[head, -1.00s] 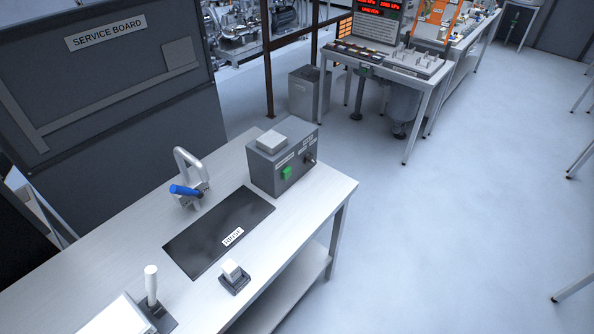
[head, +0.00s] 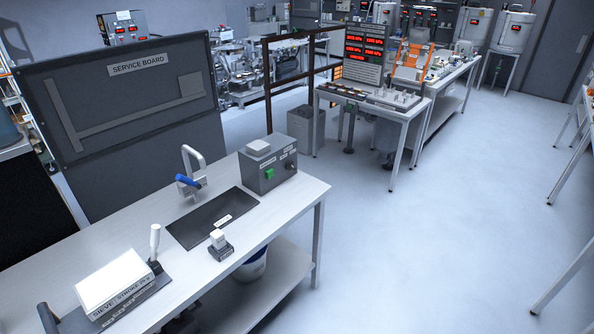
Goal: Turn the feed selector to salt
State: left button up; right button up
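A grey control box (head: 268,180) stands at the back right corner of the near bench. Its front carries a green switch (head: 270,174) and a small dark knob (head: 289,166) to the right of it. The small labels by them are too small to read, so I cannot tell whether the knob is the feed selector or which way it points. A white upright lever (head: 155,241) stands beside a white-topped unit (head: 115,279) marked "SIEVE STROKE". Neither gripper shows in the head view.
A service board (head: 130,120) stands behind. The floor (head: 430,260) to the right is clear.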

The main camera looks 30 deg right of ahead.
aim_at(288, 165)
jog(key=z, duration=0.55)
jog(key=i, duration=0.6)
jog(key=z, duration=0.65)
jog(key=i, duration=0.85)
jog(key=u, duration=0.2)
